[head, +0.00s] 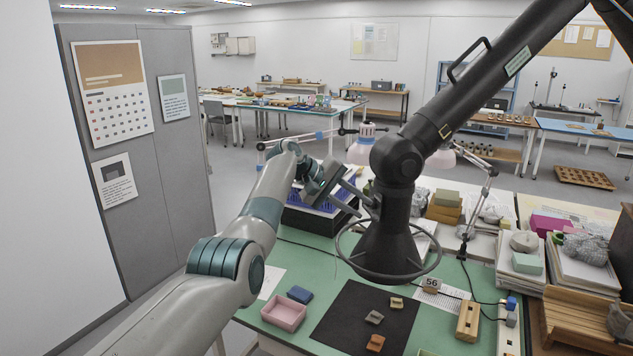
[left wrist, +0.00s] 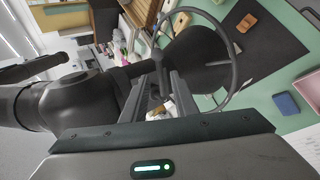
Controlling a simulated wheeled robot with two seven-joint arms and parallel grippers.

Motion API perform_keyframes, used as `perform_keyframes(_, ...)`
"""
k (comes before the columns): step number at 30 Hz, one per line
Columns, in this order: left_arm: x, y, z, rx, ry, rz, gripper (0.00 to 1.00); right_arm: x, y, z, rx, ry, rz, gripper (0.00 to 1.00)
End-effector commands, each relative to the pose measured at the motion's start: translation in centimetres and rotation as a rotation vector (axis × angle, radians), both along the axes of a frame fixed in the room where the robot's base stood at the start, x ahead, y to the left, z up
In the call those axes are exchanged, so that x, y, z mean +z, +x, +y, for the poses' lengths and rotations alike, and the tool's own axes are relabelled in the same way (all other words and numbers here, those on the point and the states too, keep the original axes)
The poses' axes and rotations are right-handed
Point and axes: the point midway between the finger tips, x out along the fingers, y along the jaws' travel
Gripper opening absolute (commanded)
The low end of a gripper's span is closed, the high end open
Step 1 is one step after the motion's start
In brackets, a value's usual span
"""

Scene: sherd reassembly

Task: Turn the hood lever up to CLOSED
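The black extraction hood (head: 387,240) hangs from a thick jointed arm over the green table, with a ring handle around its lower part. My left gripper (head: 356,194) reaches in from the left at the hood's neck, above the ring. In the left wrist view, the two dark fingers (left wrist: 158,92) are apart, with a gap between them. A small dark part that looks like the hood lever (left wrist: 155,98) shows between the fingers; I cannot tell whether they touch it. The fingers hide much of the lever in the head view. No CLOSED marking is readable. My right gripper is not in view.
The black mat (head: 345,318) with several small sherds lies below the hood. A pink tray (head: 284,313) and a blue block (head: 299,294) are left of it. A lamp (head: 478,190) and stacked boxes stand right of the hood. The hood's ring (left wrist: 235,60) is close to the gripper.

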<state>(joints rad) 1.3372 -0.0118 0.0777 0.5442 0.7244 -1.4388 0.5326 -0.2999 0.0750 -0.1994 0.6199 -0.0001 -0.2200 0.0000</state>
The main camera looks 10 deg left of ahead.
Motion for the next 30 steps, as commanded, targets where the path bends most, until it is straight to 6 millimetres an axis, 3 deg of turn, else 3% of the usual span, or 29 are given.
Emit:
perform_keyframes(18,6.9,-4.1,8.2,0.001,0.0,-0.002,0.27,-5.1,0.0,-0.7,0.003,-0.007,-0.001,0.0)
perform_keyframes(30,9.0,-5.3,10.2,-0.001,-0.001,0.002,0.27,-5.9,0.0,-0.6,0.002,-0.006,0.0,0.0)
